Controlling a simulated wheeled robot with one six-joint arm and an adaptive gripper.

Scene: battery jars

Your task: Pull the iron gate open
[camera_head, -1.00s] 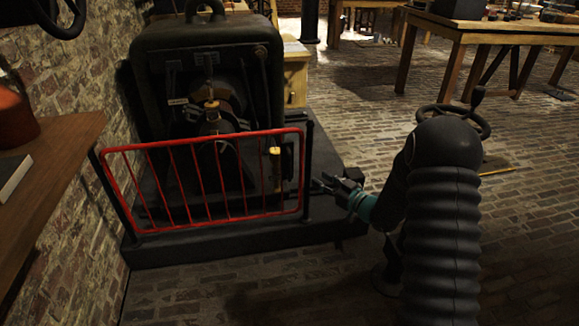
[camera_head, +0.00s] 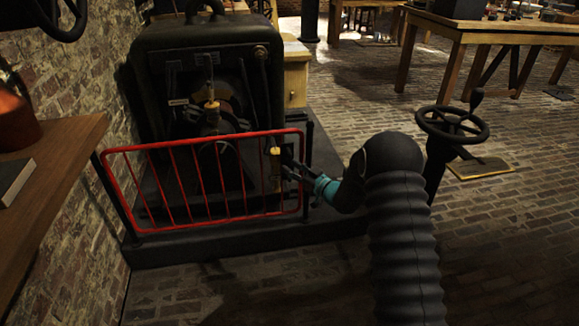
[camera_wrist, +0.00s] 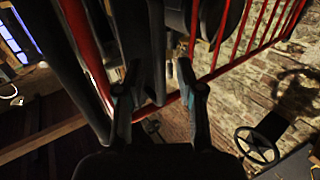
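The iron gate (camera_head: 222,217) is a red barred frame standing across the front of the dark machine, spanning between two black posts. A small yellow piece (camera_head: 275,151) shows near its right end. My gripper (camera_head: 288,171) is at the gate's right end, close to the yellow piece, and its tips overlap the gate in the head view. In the wrist view, my gripper's two fingers (camera_wrist: 157,80) are apart, with dark parts and a red rail (camera_wrist: 165,103) showing between and beyond them. I cannot tell whether they touch the gate.
The dark machine (camera_head: 160,60) stands on a low black plinth (camera_head: 230,243) behind the gate. A wooden shelf (camera_head: 60,165) is at the left by the brick wall. A black handwheel (camera_head: 452,125) stands right of my arm. Brick floor is clear in front.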

